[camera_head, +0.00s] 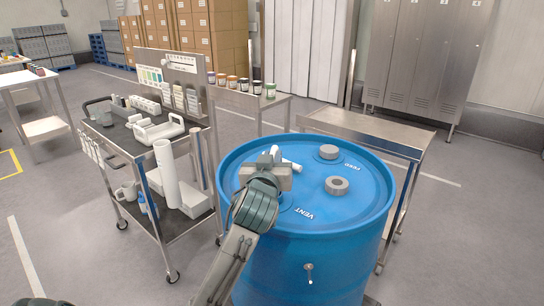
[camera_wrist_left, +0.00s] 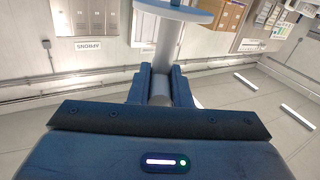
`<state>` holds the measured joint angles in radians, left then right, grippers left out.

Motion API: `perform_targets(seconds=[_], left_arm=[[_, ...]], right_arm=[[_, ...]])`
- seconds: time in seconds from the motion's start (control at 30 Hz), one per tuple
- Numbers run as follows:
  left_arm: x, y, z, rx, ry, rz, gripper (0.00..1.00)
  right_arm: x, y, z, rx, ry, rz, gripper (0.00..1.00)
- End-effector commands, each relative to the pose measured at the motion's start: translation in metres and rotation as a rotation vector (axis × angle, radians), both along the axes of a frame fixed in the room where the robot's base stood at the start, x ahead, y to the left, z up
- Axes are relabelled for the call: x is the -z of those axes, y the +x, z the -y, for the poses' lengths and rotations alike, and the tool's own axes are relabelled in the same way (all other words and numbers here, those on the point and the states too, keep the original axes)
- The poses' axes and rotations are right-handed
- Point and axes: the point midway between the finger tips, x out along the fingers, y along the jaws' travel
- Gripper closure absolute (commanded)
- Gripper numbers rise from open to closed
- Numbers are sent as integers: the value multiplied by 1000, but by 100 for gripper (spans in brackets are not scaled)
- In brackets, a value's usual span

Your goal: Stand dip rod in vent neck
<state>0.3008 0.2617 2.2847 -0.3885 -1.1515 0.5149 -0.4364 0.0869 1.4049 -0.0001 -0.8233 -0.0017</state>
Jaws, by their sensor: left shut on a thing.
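A blue drum (camera_head: 250,240) stands in front of me, with VENT and FEED lettering on its lid. A grey ring fitting with a dark centre (camera_head: 337,185) sits right of the VENT lettering; a grey round fitting (camera_head: 328,152) sits near FEED. I cannot tell which is the vent neck; my arm hides part of the lid. My left gripper (camera_head: 275,160) is over the lid's left part, shut on a pale rod (camera_head: 291,165). In the left wrist view the pale rod (camera_wrist_left: 167,50) runs between the fingers (camera_wrist_left: 160,88) to a blue disc (camera_wrist_left: 176,10). My right gripper is not in view.
A cart (camera_head: 140,148) with white containers, bottles and a tall white tube stands left of the drum. A steel bench (camera_head: 375,125) is close behind it at the right, and a shelf with several jars (camera_head: 240,85) lies behind. Floor at the far right is clear.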

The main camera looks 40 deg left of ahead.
Motion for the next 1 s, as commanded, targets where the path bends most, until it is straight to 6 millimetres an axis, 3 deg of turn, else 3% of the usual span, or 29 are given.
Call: perform_targets(seconds=[0.3,0.47,0.5,0.63,1.0], left_arm=[[25,0,0,-1,0,-1,100],[22,0,0,-1,1,-1,100],[22,0,0,-1,1,-1,81],[22,0,0,-1,1,-1,57],[22,-5,3,0,-1,0,57]], right_arm=[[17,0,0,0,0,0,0],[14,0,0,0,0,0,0],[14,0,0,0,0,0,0],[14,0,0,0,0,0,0],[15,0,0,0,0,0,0]])
